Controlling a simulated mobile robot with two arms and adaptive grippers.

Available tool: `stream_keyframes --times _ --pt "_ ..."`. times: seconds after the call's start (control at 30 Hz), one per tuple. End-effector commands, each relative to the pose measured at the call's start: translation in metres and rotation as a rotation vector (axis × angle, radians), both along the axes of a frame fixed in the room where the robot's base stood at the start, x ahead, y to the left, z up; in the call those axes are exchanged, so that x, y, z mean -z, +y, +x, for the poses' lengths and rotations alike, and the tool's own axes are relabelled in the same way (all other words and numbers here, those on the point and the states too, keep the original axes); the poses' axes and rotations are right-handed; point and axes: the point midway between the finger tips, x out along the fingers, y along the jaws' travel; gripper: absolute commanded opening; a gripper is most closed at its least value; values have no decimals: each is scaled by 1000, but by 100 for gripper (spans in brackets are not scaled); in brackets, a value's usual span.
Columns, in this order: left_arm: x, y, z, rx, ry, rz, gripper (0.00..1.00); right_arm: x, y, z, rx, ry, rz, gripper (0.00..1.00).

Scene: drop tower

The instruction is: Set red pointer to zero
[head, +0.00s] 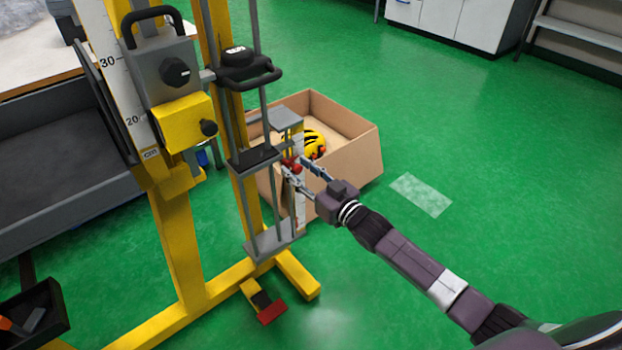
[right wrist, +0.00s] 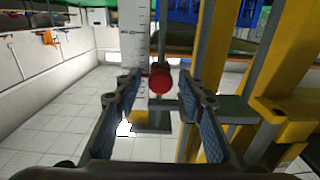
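The red pointer (head: 290,164) is a small red knob beside a white vertical scale (head: 300,207) on the lower part of the yellow and grey drop tower. In the right wrist view the red pointer (right wrist: 160,78) shows in front of the scale (right wrist: 133,35). My right gripper (head: 304,171) is at the knob's height. Its two blue-padded fingers (right wrist: 160,98) are open, and the knob appears between their tips with gaps on both sides. I cannot read the pointer's value. My left gripper is not in view.
A cardboard box (head: 348,160) holding a yellow-black helmet (head: 314,144) stands behind the tower. Grey rods and plates (head: 273,243) surround the scale closely. A yellow post (right wrist: 222,70) rises right of the fingers in the wrist view. Green floor (head: 480,130) is open to the right.

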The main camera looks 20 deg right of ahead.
Motion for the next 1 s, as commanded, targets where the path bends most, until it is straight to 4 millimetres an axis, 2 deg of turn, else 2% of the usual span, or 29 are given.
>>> stream_keyframes --times 0.4,0.6,0.8,1.0 --pt "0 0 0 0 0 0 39 2 -24 -68 -1 3 -1 37" --pt "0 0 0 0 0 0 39 1 -34 -94 0 2 -1 37" --pt "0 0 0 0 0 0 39 0 -38 -106 -1 -1 -1 37" --pt "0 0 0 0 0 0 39 0 -39 -107 -1 -1 -1 37"
